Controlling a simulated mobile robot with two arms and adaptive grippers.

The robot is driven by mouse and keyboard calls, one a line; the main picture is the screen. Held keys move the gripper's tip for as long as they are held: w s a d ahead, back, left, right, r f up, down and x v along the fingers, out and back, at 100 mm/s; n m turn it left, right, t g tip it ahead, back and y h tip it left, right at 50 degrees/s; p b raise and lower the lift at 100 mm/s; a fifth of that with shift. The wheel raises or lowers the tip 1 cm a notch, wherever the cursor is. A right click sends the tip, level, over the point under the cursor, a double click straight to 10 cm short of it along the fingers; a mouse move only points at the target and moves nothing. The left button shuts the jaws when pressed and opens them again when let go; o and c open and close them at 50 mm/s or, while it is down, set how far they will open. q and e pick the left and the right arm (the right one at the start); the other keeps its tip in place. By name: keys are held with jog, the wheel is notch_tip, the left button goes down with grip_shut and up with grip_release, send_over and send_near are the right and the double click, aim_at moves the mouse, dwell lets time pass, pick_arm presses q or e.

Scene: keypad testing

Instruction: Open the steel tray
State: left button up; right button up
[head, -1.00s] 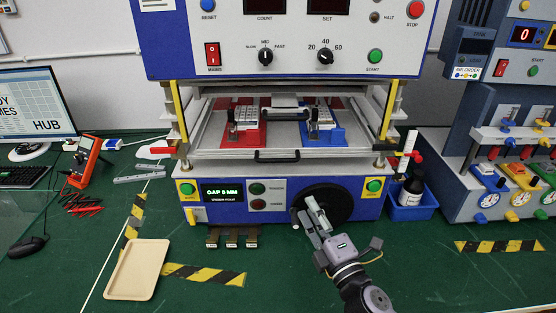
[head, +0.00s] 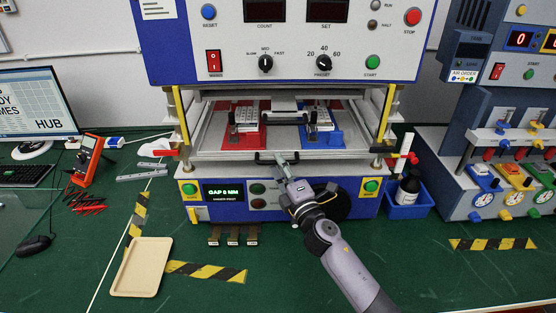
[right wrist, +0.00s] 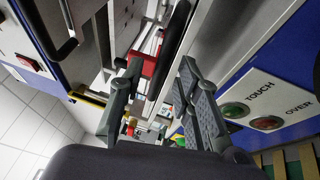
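The steel tray (head: 222,154) lies flat in the press opening, with a black handle (head: 262,158) at the middle of its front edge. A red fixture (head: 248,137) and a blue fixture (head: 322,137), each with a keypad, sit on it. My right gripper (head: 283,162) is at the right part of the handle and partly hides it. In the right wrist view the two fingers of this gripper (right wrist: 160,68) are apart, with the dark handle bar (right wrist: 172,45) running between them. Firm contact cannot be told. My left gripper is not in view.
A front panel with a black handwheel (head: 333,203) and buttons lies below the tray. A beige tray (head: 141,267) lies at the front left. The green bench front is mostly clear.

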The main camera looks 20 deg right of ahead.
jog(key=shift+x, duration=0.95)
jog(key=shift+s, duration=0.1)
grip_shut()
